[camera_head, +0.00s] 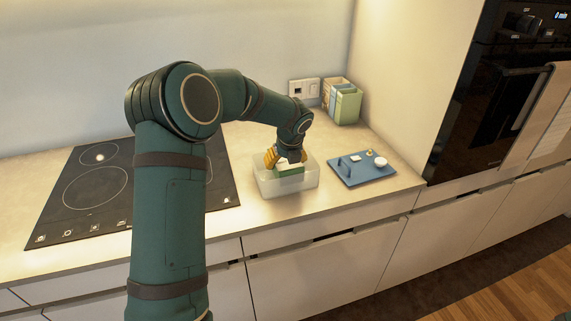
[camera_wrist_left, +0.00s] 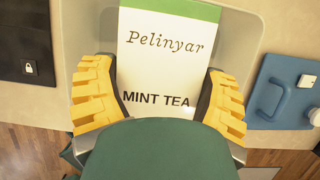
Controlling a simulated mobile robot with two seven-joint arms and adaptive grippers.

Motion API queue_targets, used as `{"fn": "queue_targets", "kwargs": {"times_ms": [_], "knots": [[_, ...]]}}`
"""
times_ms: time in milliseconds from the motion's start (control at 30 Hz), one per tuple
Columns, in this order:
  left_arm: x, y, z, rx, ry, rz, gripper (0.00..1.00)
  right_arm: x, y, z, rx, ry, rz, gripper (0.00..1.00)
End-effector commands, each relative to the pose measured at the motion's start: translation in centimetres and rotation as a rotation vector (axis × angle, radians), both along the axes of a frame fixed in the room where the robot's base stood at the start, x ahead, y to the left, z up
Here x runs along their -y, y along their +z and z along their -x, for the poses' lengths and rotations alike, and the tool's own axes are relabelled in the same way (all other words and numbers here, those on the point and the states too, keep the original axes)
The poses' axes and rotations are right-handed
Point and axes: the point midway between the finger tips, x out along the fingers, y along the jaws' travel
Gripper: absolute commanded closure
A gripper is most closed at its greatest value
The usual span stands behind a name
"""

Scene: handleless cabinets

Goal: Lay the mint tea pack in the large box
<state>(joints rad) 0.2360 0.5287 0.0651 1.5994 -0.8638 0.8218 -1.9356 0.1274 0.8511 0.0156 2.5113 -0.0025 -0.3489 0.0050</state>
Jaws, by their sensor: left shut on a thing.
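The mint tea pack (camera_wrist_left: 165,68) is white with a green top edge and the words "Pelinyar" and "MINT TEA" in the left wrist view. My left gripper (camera_head: 283,158), with yellow fingers, is shut on the pack; the fingers also show on both sides of it in the left wrist view (camera_wrist_left: 158,100). In the head view the pack (camera_head: 290,171) is partly hidden by the gripper and lies low within the translucent large box (camera_head: 290,187) on the counter. I cannot tell whether it touches the box floor. My right gripper is out of view.
A blue tray (camera_head: 345,179) with small white items stands just right of the box. A green and blue holder (camera_head: 345,104) stands against the back wall. A black hob (camera_head: 85,212) lies to the left, partly behind my left arm. A dark oven (camera_head: 490,90) is at the right.

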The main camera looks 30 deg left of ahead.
Motion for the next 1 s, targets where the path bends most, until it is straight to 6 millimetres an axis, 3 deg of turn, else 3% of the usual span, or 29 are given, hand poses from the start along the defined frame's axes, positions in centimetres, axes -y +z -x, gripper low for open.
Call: {"fn": "queue_targets", "kwargs": {"times_ms": [833,867,900,1000], "knots": [[0.0,-1.6,0.0,0.002,0.0,-0.001,0.66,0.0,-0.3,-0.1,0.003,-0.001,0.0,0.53],[0.0,-1.6,0.0,0.001,0.0,0.0,0.1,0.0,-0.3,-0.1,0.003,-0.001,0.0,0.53],[0.0,-1.6,0.0,0.001,0.0,0.0,0.0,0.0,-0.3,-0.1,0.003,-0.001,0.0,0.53],[0.0,-1.6,0.0,0.001,0.0,0.0,0.0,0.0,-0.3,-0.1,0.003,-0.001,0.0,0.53]]}}
